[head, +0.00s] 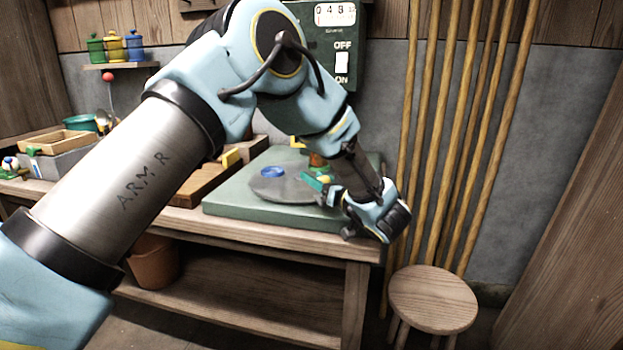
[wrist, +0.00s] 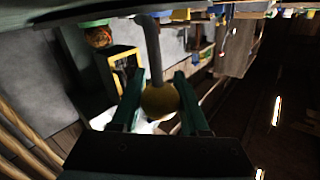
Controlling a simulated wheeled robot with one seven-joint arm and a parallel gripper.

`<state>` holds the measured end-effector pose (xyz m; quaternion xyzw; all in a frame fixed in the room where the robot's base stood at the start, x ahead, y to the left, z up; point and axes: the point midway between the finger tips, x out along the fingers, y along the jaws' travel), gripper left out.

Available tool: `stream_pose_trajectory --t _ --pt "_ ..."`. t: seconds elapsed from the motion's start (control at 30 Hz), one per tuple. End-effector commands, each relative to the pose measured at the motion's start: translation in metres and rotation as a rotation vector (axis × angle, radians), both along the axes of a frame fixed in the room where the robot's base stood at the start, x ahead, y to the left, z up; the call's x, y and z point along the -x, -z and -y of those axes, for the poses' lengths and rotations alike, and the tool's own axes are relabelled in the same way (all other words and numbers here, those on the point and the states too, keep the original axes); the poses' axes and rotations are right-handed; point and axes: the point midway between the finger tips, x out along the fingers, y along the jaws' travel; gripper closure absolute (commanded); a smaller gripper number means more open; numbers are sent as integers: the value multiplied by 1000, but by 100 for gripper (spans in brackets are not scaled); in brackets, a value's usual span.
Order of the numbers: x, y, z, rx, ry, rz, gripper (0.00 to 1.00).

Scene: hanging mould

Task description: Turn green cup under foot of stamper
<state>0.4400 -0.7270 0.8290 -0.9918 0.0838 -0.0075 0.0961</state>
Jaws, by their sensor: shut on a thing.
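A grey disc (head: 283,189) lies on a green base (head: 235,208) on the bench. A blue cup (head: 272,172) stands on the disc's left part. My gripper (head: 324,183) is at the disc's right edge. In the wrist view its two green fingers are shut on a yellow ball knob (wrist: 160,100) at the end of a grey rod (wrist: 152,50). An orange-brown piece with green (head: 317,160) shows behind my gripper, and in the wrist view too (wrist: 98,37); I cannot tell whether it includes the green cup. My arm hides much of the stamper.
Wooden trays (head: 200,183) and a grey box stand left on the bench. A round stool (head: 432,298) is at the right, below several upright poles (head: 455,130) against the wall. Small green, yellow and blue jars sit on a shelf (head: 120,65). A switch box hangs behind my arm.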

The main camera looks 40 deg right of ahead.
Motion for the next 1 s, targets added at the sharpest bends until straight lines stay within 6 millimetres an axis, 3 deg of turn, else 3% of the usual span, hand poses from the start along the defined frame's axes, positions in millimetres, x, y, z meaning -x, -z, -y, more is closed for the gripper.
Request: stream_pose_trajectory --t 0.83,0.87,1.0 --pt "0 -1 5 2 -70 4 100" --pt "0 -1 5 2 -70 4 52" --pt "0 -1 5 1 -70 3 37"
